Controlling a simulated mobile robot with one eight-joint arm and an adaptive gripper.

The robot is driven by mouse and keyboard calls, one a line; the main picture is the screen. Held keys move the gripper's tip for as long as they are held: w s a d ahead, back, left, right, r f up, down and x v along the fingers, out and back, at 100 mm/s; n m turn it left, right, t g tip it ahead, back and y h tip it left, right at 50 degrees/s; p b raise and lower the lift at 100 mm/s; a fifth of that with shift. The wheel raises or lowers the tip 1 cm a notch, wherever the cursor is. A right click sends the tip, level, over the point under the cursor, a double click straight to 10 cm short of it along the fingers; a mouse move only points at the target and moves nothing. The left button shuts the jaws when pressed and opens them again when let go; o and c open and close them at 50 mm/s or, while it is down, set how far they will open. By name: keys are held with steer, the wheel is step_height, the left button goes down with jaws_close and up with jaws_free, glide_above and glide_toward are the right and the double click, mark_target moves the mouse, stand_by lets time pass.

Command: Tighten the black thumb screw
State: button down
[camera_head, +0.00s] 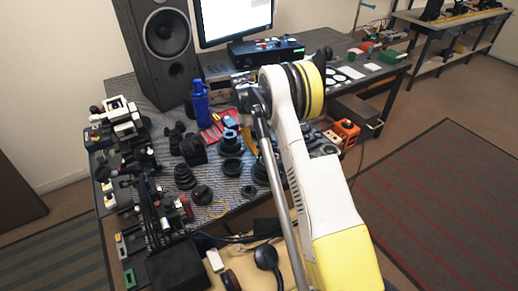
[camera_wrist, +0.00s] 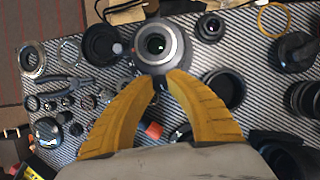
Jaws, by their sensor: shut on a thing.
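My gripper (camera_wrist: 162,79) shows in the wrist view with its two yellow fingers converging. The fingertips are shut on a small dark piece, which appears to be the black thumb screw (camera_wrist: 160,84). It sits at the near edge of a silver-and-black lens (camera_wrist: 158,44), just beyond the fingertips. The fingertips cover most of the screw, so its threads and seating are hidden. In the head view my arm crosses the table, and I cannot make out the fingertips or the screw there.
The striped mat (camera_wrist: 252,62) is crowded with lens parts. A black ring (camera_wrist: 224,90) lies right of my fingers, metal rings (camera_wrist: 33,58) at left, a yellow ring (camera_wrist: 273,19) at upper right. A blue bottle (camera_head: 200,100) and tall speaker (camera_head: 160,45) stand at the back.

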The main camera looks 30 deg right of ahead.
steer(key=m+y, duration=0.1)
steer(key=m, duration=0.2)
steer(key=m+y, duration=0.1)
steer(key=m, duration=0.2)
steer(key=shift+d+m+t, duration=0.1)
steer(key=shift+m+t, duration=0.2)
steer(key=shift+t, duration=0.1)
steer(key=shift+y, duration=0.3)
steer(key=c, duration=1.3)
jaws_free()
steer(key=shift+o, duration=0.2)
steer(key=shift+r, duration=0.1)
steer(key=v, duration=1.1)
steer(key=shift+w+r, duration=0.2)
steer(key=shift+r, duration=0.15)
